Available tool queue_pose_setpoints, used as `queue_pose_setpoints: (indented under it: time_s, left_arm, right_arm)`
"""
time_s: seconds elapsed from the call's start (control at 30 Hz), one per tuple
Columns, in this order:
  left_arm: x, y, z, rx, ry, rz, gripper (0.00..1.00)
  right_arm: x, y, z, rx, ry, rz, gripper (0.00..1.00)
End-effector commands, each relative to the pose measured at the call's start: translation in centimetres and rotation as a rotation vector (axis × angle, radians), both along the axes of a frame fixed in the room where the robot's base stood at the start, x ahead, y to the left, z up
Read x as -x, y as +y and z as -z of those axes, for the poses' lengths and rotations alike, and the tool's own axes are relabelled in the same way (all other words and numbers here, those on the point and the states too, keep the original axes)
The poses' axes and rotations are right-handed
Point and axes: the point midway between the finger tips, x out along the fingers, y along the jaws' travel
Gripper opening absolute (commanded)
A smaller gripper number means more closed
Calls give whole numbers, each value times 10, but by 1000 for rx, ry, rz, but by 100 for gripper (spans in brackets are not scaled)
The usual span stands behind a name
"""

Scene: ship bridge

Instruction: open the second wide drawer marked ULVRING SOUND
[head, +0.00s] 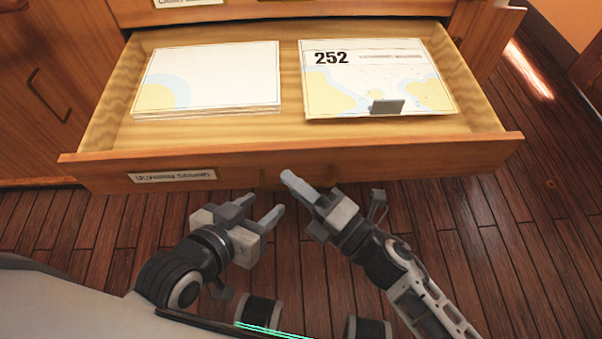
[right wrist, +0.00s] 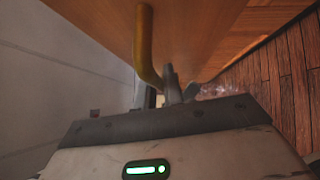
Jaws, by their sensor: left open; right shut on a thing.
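The wide drawer (head: 400,158) marked ULVRING SOUND on its label (head: 172,175) is pulled well out in the head view, with its inside showing. Its brass handle (head: 268,179) is at the middle of the front, partly hidden by my right gripper (head: 290,180). In the right wrist view the handle (right wrist: 146,45) is a curved bar running down to the fingers (right wrist: 172,88). My right gripper is shut on the handle. My left gripper (head: 262,207) is open and empty, just below and in front of the drawer front, left of the right gripper.
Inside the drawer lie a stack of charts (head: 215,75) at left and a chart marked 252 (head: 350,80) at right, with a small grey block (head: 387,106) on it. Another drawer front (head: 270,8) is above. A cabinet door (head: 35,100) stands left. Plank floor (head: 520,240) is clear at right.

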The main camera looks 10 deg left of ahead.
Motion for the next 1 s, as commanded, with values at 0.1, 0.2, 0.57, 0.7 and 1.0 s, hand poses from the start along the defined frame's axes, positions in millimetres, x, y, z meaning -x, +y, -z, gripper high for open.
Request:
queue_pose_setpoints:
  time_s: [0.1,0.2,0.57,0.7,1.0]
  left_arm:
    - [0,0,0,-1,1,-1,45]
    - [0,0,1,-1,2,-1,45]
    - [0,0,2,-2,5,2,45]
    - [0,0,2,-3,6,4,45]
    - [0,0,3,-5,6,9,45]
  right_arm:
    - [0,-1,0,2,-1,1,0]
    - [-1,-2,0,2,-2,2,0]
    - [0,-1,0,1,-2,1,32]
    - [0,-1,0,0,-1,1,32]
    - [6,-13,3,4,1,3,32]
